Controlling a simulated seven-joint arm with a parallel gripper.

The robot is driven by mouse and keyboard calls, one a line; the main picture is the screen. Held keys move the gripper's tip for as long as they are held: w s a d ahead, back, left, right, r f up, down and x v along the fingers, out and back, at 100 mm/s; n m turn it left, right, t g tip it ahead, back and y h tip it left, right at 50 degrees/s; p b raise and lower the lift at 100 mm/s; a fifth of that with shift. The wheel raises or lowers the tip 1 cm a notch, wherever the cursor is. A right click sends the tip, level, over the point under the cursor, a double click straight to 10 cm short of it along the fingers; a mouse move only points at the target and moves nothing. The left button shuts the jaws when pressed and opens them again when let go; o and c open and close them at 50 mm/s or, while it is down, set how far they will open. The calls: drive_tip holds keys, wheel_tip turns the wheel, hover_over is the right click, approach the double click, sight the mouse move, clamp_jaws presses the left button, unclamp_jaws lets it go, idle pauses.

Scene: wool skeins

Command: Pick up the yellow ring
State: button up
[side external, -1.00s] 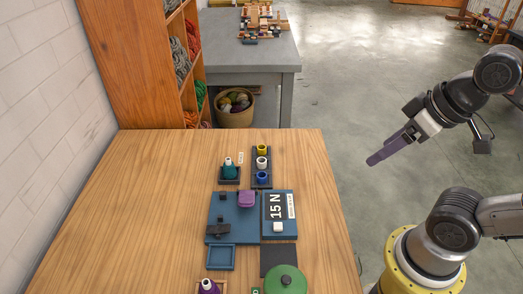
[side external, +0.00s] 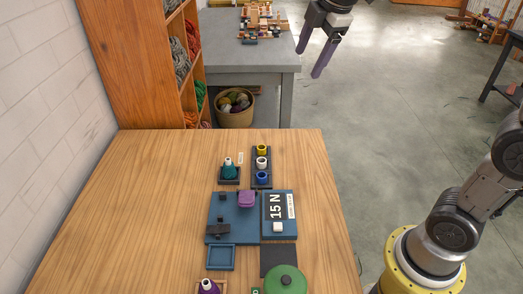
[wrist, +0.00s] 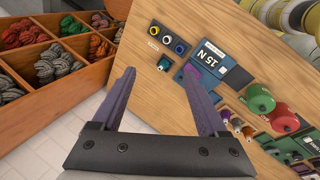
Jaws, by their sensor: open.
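The yellow ring (side external: 262,149) sits at the far end of a dark rack (side external: 254,168) on the wooden table, in line with a white ring (side external: 262,162) and a blue ring (side external: 262,179). In the wrist view the yellow ring (wrist: 154,30) is at the end of the row, above and right of my gripper's left finger. My gripper (side external: 310,62) is open and empty, with purple fingers pointing down, high above and beyond the table's far right corner. In the wrist view my gripper (wrist: 160,102) shows both fingers spread apart.
A teal cone (side external: 229,170) stands on a small dark base left of the rack. Nearer are a blue board (side external: 226,213) with a purple block (side external: 246,199), a "15 N" plate (side external: 279,206) and a green lid (side external: 286,281). The table's left side is clear.

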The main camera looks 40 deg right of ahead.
drive_tip(key=w+d+f+n+g, duration=0.1)
drive_tip(key=w+f+n, duration=0.3)
drive_tip(key=w, duration=0.7)
drive_tip(key=g, duration=0.3)
hover_over(258, 149)
drive_tip(key=shift+h, duration=0.3)
wheel_tip(258, 149, down, 28)
drive_tip(key=shift+r, duration=0.2)
drive_tip(key=shift+d+f, duration=0.25)
drive_tip(key=shift+f, duration=0.75)
drive_tip(key=shift+d+f, duration=0.2)
drive_tip(key=shift+f, duration=0.85)
drive_tip(key=shift+d+f, duration=0.25)
drive_tip(key=shift+f, duration=0.75)
clamp_jaws()
